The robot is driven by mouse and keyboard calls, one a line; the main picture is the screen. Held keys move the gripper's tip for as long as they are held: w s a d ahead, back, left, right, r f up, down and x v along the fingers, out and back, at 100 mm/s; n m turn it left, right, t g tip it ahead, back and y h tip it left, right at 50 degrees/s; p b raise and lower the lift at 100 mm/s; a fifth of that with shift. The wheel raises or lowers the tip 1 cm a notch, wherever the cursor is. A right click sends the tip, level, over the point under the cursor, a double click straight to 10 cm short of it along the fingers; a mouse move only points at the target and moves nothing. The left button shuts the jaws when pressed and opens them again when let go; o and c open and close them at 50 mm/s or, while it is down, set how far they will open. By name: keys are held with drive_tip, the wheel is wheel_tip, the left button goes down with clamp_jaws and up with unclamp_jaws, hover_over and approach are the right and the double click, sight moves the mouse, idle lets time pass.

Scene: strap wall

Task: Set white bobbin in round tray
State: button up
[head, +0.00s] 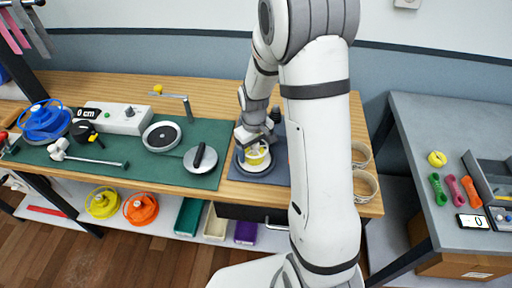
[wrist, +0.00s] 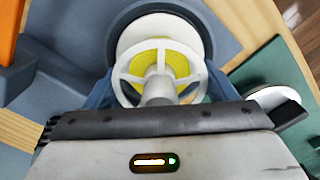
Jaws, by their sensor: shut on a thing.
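The white bobbin (wrist: 126,72) has a spoked white flange and yellow strap wound inside. It shows small in the head view (head: 256,157), partly hidden by my gripper. My gripper (head: 254,146) points down and is shut on the bobbin; in the wrist view its blue-grey fingers lie on both sides of the bobbin. The round tray (wrist: 205,34) is a dark grey-blue ring directly behind the bobbin in the wrist view. In the head view its rim (head: 240,172) shows around and below the bobbin. Whether the bobbin touches the tray floor I cannot tell.
A green mat (head: 120,160) lies left, with a silver disc with a black handle (head: 203,158) close to the tray. A white scale-like box (head: 117,117) stands further left. Two round rings (head: 364,186) sit right of my arm. A grey side table (head: 430,125) stands right.

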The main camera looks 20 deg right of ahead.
drive_tip(key=shift+f, duration=0.15)
drive_tip(key=o, duration=1)
drive_tip(key=shift+o, duration=0.2)
wheel_tip(320, 180, up, 11)
drive_tip(key=shift+r+b, duration=0.15)
drive_tip(key=shift+b, duration=0.3)
drive_tip(key=shift+s+r, duration=0.2)
drive_tip(key=shift+r, duration=0.5)
drive_tip(key=s+r+m+t, duration=0.1)
drive_tip(key=s+r, duration=0.3)
drive_tip(key=s, duration=0.5)
drive_tip(key=s+r+m+t, duration=0.2)
drive_tip(key=s+r+m, duration=0.1)
drive_tip(key=s, duration=0.7)
drive_tip(key=shift+d+r+m, duration=0.3)
drive_tip(key=shift+r, duration=0.05)
